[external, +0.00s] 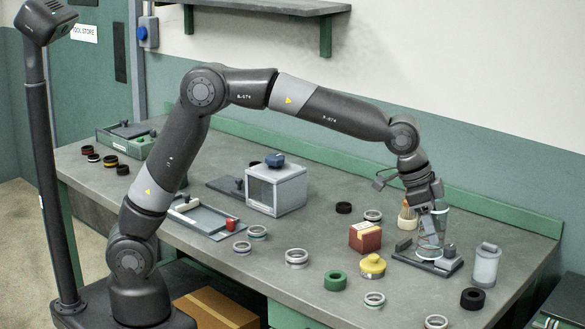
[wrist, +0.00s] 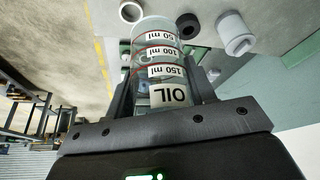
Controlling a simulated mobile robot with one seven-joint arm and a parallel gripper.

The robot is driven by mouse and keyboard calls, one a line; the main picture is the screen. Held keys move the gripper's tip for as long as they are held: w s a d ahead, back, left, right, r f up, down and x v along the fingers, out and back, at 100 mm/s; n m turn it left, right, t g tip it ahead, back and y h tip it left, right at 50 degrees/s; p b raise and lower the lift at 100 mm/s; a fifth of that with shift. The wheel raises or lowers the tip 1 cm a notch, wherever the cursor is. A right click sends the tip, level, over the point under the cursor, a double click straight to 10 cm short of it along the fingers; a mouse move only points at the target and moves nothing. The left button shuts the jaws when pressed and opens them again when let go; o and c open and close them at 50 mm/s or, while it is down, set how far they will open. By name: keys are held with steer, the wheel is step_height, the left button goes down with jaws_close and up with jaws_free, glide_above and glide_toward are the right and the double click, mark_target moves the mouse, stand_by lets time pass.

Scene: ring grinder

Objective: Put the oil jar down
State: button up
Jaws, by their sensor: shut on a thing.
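The oil jar (wrist: 158,70) is a clear cylinder with an OIL label, red lines and volume marks, seen large in the wrist view. My gripper (wrist: 160,88) is shut on it, one finger on each side. In the external view my gripper (external: 430,205) points down at the right part of the bench, with the jar (external: 432,236) between its fingers. The jar's lower end is over or on a small dark stand (external: 425,262); I cannot tell whether it touches.
A grey lidded canister (external: 485,266) stands right of the jar, and a black ring (external: 472,298) in front. Several rings lie around. A grey box machine (external: 276,188) stands mid-bench.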

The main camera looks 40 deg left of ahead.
mark_target(425, 240)
steer(key=shift+m, duration=0.3)
steer(key=f, duration=0.1)
steer(key=s+f, duration=0.1)
steer(key=f, duration=0.1)
steer(key=s+d+f, duration=0.1)
steer(key=f, duration=0.1)
steer(key=shift+s, duration=0.1)
steer(key=shift+w+a+f, duration=0.45)
steer(key=shift+w+f, duration=1.4)
steer(key=shift+w+a+f, duration=0.4)
steer(key=shift+w+f, duration=1.4)
steer(key=shift+w, duration=0.05)
steer(key=shift+w+a+f, duration=0.45)
steer(key=shift+w+f, duration=1.4)
steer(key=shift+f, duration=0.15)
steer(key=o, duration=1)
